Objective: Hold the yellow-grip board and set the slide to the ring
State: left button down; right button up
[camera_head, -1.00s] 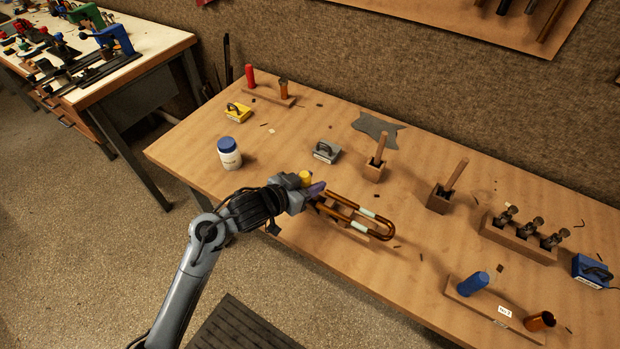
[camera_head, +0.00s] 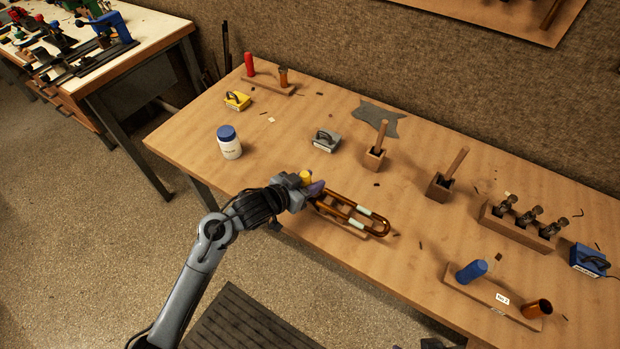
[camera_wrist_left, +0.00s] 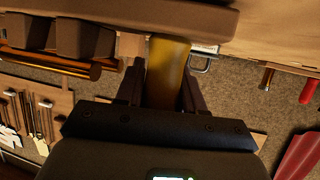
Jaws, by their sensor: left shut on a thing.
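The yellow grip (camera_head: 306,177) stands at the left end of a wooden board (camera_head: 352,228) near the bench's front edge. My left gripper (camera_head: 312,187) is shut on this grip, which also shows between the fingers in the left wrist view (camera_wrist_left: 168,72). The board's wooden edge (camera_wrist_left: 120,18) crosses the top of that view. A copper-coloured U-shaped slide (camera_head: 384,228) lies along the board, its bow to the right. A pale band shows on each of its tubes (camera_head: 363,210). I cannot make out a separate ring. My right gripper is not in view.
A white jar (camera_head: 229,148) with a blue lid stands left of the board. Behind are a grey block (camera_head: 325,142) and two wooden holders with sticks (camera_head: 374,160). A rack with a blue cylinder (camera_head: 472,271) stands to the right. Bare bench lies around the board.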

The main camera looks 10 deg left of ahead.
pick_arm(q)
jog(key=shift+f, duration=0.1)
dwell(0.7)
jog(key=c, duration=0.8)
grip_release()
jog(key=shift+f, duration=0.1)
jog(key=c, duration=0.9)
